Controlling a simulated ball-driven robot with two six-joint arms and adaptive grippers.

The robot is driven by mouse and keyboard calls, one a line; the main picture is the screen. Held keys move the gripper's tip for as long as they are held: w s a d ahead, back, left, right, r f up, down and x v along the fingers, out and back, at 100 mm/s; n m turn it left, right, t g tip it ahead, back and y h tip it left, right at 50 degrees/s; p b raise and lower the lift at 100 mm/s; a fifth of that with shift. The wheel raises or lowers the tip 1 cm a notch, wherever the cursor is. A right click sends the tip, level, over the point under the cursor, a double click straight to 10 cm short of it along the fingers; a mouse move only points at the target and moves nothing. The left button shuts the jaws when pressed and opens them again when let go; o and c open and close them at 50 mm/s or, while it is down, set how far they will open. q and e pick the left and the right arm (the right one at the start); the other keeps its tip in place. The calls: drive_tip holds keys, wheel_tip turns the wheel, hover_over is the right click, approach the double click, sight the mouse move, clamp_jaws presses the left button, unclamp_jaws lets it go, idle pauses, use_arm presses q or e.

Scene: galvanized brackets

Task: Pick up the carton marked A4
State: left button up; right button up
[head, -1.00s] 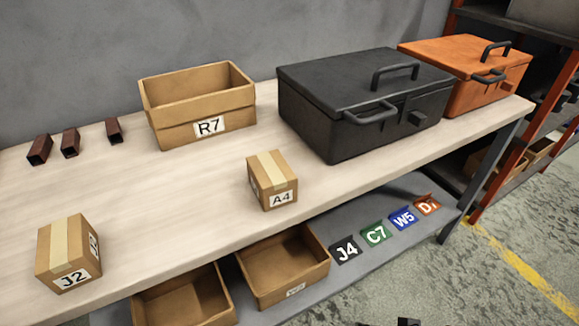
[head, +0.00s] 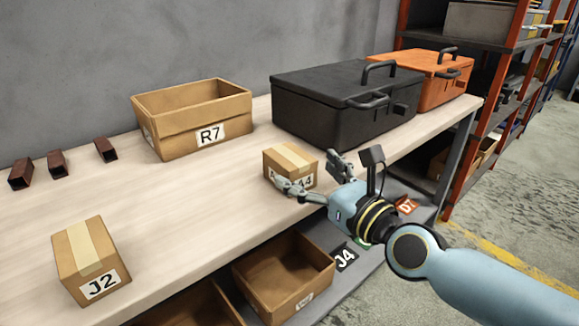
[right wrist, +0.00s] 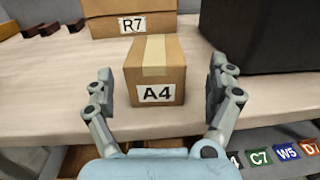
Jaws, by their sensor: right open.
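The carton marked A4 (head: 291,160) is a small brown box with a pale tape strip. It stands upright on the workbench near its front edge. In the right wrist view the carton (right wrist: 155,75) is ahead, with its A4 label facing me. My right gripper (head: 315,175) is open and empty. Its two fingers (right wrist: 160,90) show left and right of the carton, with clear gaps on both sides. In the head view the left finger hides part of the label. My left gripper is not in view.
The carton marked J2 (head: 91,265) stands at the front left of the workbench (head: 190,200). The R7 box (head: 165,140) and a black case (head: 320,120) stand behind A4; an orange case (head: 440,80) is at right. Open bins (head: 285,300) sit below the edge.

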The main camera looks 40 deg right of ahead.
sight(290, 155)
drive_tip(key=w, duration=0.5)
drive_tip(key=shift+w+a+r+p, duration=0.1)
drive_tip(key=shift+w+a+p, duration=0.2)
drive_tip(key=c, duration=1.4)
